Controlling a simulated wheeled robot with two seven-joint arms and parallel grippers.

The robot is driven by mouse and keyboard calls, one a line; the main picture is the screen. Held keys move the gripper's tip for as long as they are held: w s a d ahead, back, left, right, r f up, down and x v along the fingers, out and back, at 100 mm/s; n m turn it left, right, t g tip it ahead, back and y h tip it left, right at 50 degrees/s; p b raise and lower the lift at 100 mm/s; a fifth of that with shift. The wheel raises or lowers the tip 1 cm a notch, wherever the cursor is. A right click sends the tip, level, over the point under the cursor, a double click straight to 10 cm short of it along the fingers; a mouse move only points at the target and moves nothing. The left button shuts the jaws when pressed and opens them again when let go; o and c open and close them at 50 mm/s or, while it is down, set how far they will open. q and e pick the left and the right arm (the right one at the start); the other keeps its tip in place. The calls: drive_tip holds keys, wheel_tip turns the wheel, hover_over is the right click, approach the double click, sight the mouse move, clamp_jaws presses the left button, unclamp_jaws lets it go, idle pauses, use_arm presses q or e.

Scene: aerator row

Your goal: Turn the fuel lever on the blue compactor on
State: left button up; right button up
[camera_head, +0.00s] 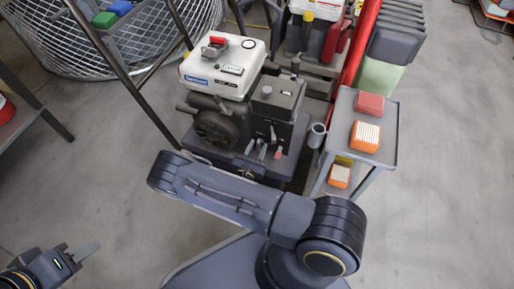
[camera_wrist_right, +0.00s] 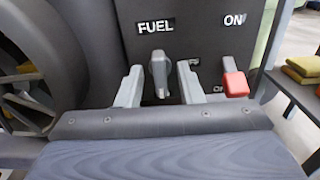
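The machine in front of me has a white tank (camera_head: 222,66) with a blue label and a dark control box (camera_head: 278,97). In the right wrist view the box face reads FUEL and ON. The grey fuel lever (camera_wrist_right: 160,70) stands roughly upright below the word FUEL. My right gripper (camera_wrist_right: 159,82) is open, one finger on each side of this lever, with gaps visible on both sides. In the head view my forearm hides most of it, and its fingers (camera_head: 256,150) show at the box's levers. My left gripper (camera_head: 76,254) is far to the left, away from the machine; its opening is unclear.
A red-tipped lever (camera_wrist_right: 235,83) stands just right of my right gripper's fingers. A dark recoil housing (camera_head: 216,128) is on the left. A grey cart (camera_head: 387,130) with a red block (camera_head: 369,104) and orange boxes (camera_head: 365,136) stands at right. Floor further right is clear.

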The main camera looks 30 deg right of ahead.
drive_tip(key=shift+s+a+r, duration=0.1)
drive_tip(key=shift+s+a, duration=0.15)
drive_tip(key=shift+a, duration=0.1)
drive_tip(key=p+v, duration=0.2)
drive_tip(key=v, duration=0.5)
drive_tip(key=shift+d, duration=0.1)
